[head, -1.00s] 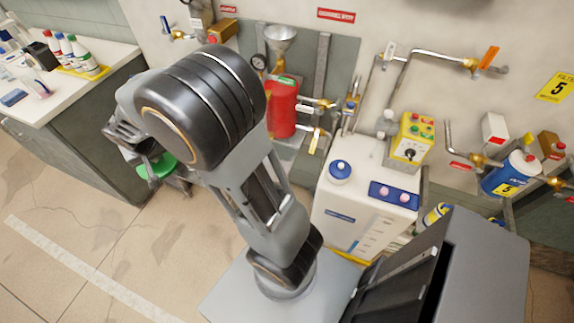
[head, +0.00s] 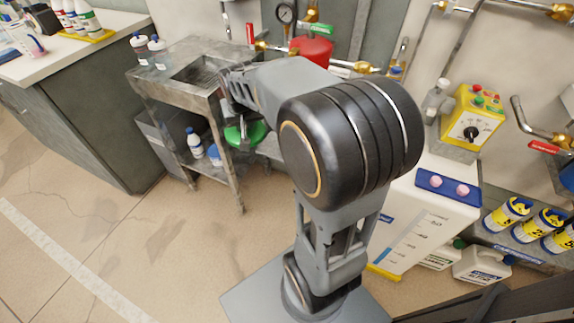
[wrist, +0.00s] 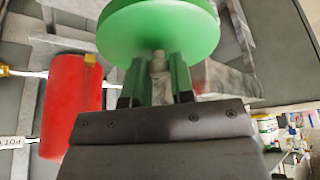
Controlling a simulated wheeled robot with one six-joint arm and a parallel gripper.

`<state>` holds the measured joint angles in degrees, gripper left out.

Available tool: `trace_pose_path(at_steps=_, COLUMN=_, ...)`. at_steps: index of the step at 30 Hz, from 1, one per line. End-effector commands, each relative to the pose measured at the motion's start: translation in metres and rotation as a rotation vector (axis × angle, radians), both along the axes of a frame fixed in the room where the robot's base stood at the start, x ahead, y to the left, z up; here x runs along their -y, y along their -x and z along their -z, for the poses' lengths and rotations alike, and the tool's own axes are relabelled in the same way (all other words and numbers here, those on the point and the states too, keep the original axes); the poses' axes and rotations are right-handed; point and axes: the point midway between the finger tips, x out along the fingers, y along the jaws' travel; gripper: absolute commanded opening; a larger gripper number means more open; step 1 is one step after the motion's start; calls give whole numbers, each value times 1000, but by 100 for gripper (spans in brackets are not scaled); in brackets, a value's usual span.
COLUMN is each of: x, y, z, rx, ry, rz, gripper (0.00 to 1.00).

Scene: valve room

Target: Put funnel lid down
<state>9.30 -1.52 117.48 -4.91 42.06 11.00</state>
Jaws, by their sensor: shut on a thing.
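My gripper (wrist: 156,84) is shut on the green funnel lid (wrist: 160,30), a round disc held by its grip between the two fingers. In the head view the lid (head: 245,133) shows beyond my arm, in front of the metal sink stand, clear of the floor. My arm hides part of the fingers there. The funnel itself cannot be made out in the current views. A red tank (head: 311,52) stands behind my arm, and it also shows at the left of the wrist view (wrist: 70,110).
The metal sink stand (head: 150,78) has bottles on top and on its lower shelf. A white counter (head: 115,28) is at the left. A white container (head: 440,215) and a yellow control box (head: 472,118) are at the right. The floor (head: 120,240) at lower left is clear.

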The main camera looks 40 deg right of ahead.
Motion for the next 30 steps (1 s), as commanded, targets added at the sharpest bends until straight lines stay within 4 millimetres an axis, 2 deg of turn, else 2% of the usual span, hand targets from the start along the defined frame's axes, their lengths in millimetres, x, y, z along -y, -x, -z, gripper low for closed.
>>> trace_pose_path(at_steps=1, x=4, y=3, z=20, rx=3, ry=-1, rz=1, gripper=0)
trace_pose_path(at_steps=3, x=8, y=6, z=28, rx=4, ry=-1, rz=-1, gripper=0)
trace_pose_path(at_steps=11, x=17, y=14, z=43, rx=5, ry=-4, rz=-6, gripper=0)
trace_pose_path(at_steps=14, x=27, y=13, z=49, rx=3, ry=-4, rz=-5, gripper=0)
trace_pose_path(at_steps=24, x=106, y=-2, z=86, rx=3, ry=-6, rz=-3, gripper=0)
trace_pose_path(at_steps=30, x=131, y=-8, z=117, rx=3, ry=-5, rz=-8, gripper=0)
